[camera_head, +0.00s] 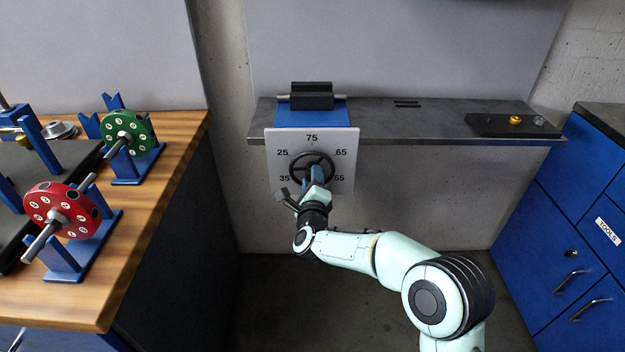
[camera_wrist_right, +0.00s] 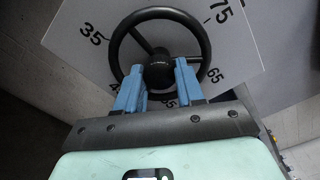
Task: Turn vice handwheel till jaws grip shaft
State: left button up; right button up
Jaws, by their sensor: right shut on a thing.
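The black handwheel (camera_head: 312,168) is in front of a white dial plate (camera_head: 343,176) with numbers such as 25, 35, 55, 65 and 75. The vice (camera_head: 312,98) sits above it on the grey bench, with dark jaws on a blue base. A grey shaft (camera_head: 284,98) sticks out at both sides of the jaws; whether they grip it cannot be told. My right gripper (camera_head: 317,177) is at the lower part of the wheel. My left gripper is not in view.
A wooden table (camera_head: 170,190) at left bears a red rotor (camera_head: 62,211) and a green rotor (camera_head: 129,133) on blue stands. A dark tray (camera_head: 490,125) with small parts lies on the bench's right. Blue drawers (camera_head: 570,220) stand at far right.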

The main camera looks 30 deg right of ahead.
dwell(0.3)
jog(key=o, duration=1)
jog(key=shift+o, duration=0.2)
jog(key=shift+s+a, duration=0.1)
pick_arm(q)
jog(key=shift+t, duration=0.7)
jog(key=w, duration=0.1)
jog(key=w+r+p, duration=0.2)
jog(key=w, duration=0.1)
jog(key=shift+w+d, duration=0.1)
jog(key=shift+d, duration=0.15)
pick_arm(e)
jog(key=v, duration=1.3)
jog(key=shift+a, duration=0.1)
